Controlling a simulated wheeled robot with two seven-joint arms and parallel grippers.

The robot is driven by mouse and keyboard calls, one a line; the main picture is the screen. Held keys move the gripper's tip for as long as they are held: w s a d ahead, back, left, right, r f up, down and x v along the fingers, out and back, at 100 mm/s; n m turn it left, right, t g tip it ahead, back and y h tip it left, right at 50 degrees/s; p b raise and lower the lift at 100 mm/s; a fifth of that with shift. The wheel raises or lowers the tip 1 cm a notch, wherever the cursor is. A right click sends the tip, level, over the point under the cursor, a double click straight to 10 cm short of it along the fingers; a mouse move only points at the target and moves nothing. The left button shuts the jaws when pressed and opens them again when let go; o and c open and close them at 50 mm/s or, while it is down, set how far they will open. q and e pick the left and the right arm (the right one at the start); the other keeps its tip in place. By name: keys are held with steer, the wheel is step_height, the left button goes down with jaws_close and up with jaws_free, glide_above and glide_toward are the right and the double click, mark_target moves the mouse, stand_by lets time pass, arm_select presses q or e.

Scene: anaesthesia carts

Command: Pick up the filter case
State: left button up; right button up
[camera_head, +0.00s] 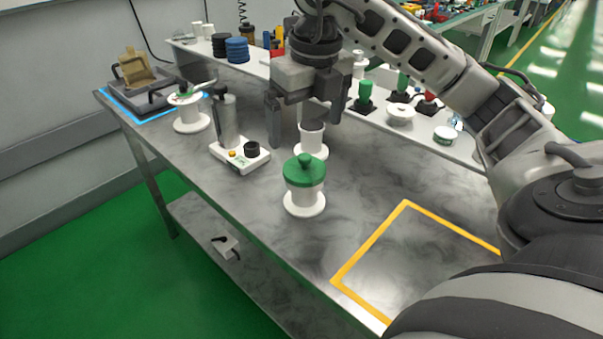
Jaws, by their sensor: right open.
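My right gripper (306,128) points down over the steel table, its two dark fingers spread wide. A white open cylinder (312,140) on a white round stand is below and between the fingers in the picture; I cannot tell whether they reach around it. In front of it, a white container with a green knobbed lid (304,170) stands upright on another white round stand (304,208), clear of the gripper. I cannot tell for certain which of these is the filter case. My left gripper is not in view.
A white device with a grey cylinder (240,155) stands left of the gripper. Farther left are a white spool-shaped stand (192,122) and a grey tray (147,103). A back shelf holds several parts. A yellow-outlined area (420,258) at the right front is empty.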

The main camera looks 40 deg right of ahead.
mark_target(303, 157)
steer(key=f, duration=0.5)
steer(key=w+f, duration=0.1)
steer(key=f, duration=0.1)
steer(key=shift+f, duration=0.2)
steer(key=shift+w+d+f, duration=0.15)
steer(key=shift+d+f, duration=0.05)
steer(key=shift+f, duration=1.2)
steer(key=shift+w+d+f, duration=0.1)
steer(key=shift+d+f, duration=0.05)
steer(key=shift+f, duration=1.2)
steer(key=c, duration=1.2)
